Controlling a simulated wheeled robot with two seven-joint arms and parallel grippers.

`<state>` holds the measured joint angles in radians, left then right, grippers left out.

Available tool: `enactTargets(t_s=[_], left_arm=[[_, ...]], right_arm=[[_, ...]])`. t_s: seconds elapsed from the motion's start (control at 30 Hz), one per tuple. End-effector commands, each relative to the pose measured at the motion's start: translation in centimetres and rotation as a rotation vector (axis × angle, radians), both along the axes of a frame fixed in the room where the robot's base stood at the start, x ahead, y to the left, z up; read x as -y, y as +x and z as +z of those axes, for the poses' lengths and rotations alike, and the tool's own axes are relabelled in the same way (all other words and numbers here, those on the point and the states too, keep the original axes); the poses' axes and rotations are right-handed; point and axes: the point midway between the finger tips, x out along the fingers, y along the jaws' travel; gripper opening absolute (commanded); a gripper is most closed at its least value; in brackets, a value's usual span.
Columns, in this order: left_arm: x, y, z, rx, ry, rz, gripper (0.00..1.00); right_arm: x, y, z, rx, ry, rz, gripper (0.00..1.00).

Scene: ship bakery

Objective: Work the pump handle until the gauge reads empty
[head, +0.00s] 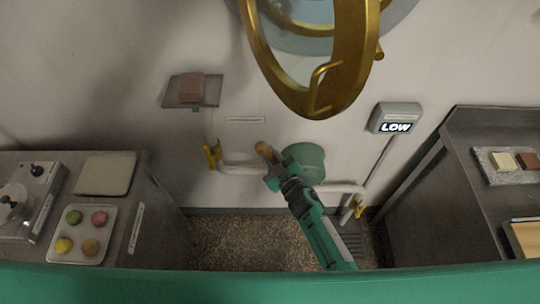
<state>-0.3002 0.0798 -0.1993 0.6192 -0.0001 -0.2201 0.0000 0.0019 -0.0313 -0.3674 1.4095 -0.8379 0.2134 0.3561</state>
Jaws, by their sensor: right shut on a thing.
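The pump (306,158) is a green round body on the far wall, low between the two counters, with a white pipe (240,167) on each side. Its handle (263,149) has a brown wooden grip that sticks out up and left of my right gripper (272,170). My right gripper is shut on the handle, and its green arm hides part of the pump. The gauge (396,118) is a grey box on the wall, up and right of the pump, and its lit display reads LOW. My left gripper is not in view.
A brass-rimmed porthole (310,107) hangs open above the pump. Yellow valves (211,156) sit on the pipe. A small shelf (190,103) holds a brown block. The left counter (120,245) and right counter (410,215) flank speckled floor (240,240).

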Motion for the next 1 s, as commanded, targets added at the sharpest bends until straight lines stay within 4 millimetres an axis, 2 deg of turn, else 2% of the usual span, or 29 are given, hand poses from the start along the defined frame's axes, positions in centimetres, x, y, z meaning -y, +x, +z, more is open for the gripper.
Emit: enactTargets(t_s=[0.27,0.47,0.77,1.0], left_arm=[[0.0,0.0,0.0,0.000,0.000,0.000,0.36],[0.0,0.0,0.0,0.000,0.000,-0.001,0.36],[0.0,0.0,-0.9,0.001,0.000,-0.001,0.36],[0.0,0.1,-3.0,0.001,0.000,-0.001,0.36]], right_arm=[[0.6,-0.1,0.3,0.000,0.024,0.000,0.00],[3.0,-0.1,1.4,-0.001,0.114,0.000,0.00],[9.8,0.0,3.1,0.001,0.363,-0.001,0.00],[16.1,0.0,3.0,0.000,0.592,-0.001,0.00]])
